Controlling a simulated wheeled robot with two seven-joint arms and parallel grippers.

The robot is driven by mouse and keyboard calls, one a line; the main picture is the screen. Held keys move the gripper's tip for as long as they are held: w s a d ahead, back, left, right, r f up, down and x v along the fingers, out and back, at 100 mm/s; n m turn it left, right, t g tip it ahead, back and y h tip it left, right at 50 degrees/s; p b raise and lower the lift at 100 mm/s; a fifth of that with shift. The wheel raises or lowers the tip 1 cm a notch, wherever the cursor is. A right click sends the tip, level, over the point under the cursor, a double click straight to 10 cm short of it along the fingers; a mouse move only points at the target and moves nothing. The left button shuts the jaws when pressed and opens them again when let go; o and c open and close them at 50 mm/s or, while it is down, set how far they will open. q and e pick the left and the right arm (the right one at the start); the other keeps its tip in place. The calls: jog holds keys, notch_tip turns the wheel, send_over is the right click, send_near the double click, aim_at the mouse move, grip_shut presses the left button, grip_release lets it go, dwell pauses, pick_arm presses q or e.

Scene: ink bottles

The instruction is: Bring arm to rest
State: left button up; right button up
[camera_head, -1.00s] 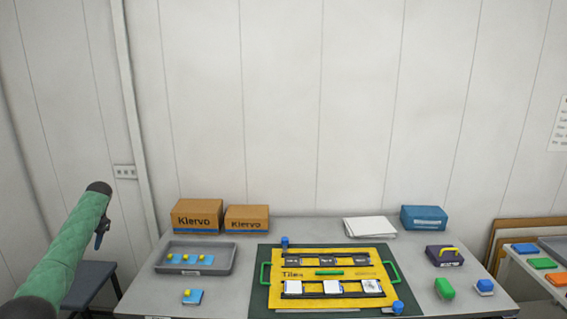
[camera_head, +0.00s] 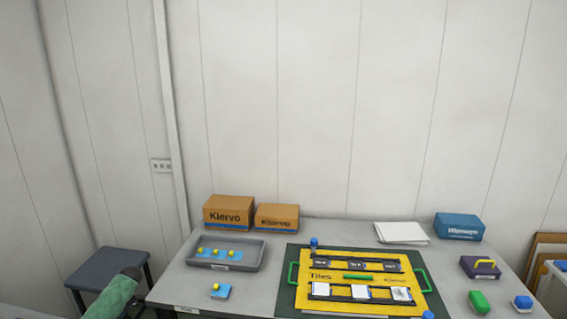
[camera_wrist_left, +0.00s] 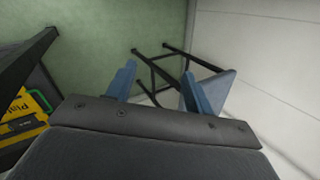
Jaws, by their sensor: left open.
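The stool's blue-grey seat (camera_wrist_left: 218,92) is partly behind the right finger. My right gripper is in neither view.
The table holds a grey tray (camera_head: 190,262) with several blue pieces, a yellow tile board (camera_head: 345,277) on a dark mat, and two cardboard boxes (camera_head: 228,212). The stool (camera_head: 108,268) stands left of the table. A blue box (camera_head: 458,226) is at the back right.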

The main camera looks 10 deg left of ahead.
pick_arm(q)
jog(key=s+d+f+m+t, duration=0.1)
jog(key=s+d+f+t, duration=0.15)
jog(key=s+f, duration=1.95)
jog(key=s+d+f+h, duration=0.15)
jog(key=s+f, duration=0.25)
jog(key=s, duration=0.6)
jog(key=s+d+f+m, duration=0.1)
jog(key=s+d+f, duration=0.25)
jog(key=s, duration=0.55)
jog(key=s+d+f, duration=0.2)
jog(key=s+f, duration=0.2)
jog(key=s, duration=0.6)
jog(key=s+d+f+n+h, duration=0.15)
jog(key=d+f, duration=0.25)
jog(key=d, duration=1.1)
jog(key=s+d+f+h, duration=0.15)
jog(key=d+f, duration=0.25)
jog(key=d, duration=1)
jog(key=w+d+r+n+h+b, duration=0.1)
jog(key=d+r+h, duration=0.1)
jog(key=d, duration=1.4)
jog(key=shift+w, duration=0.25)
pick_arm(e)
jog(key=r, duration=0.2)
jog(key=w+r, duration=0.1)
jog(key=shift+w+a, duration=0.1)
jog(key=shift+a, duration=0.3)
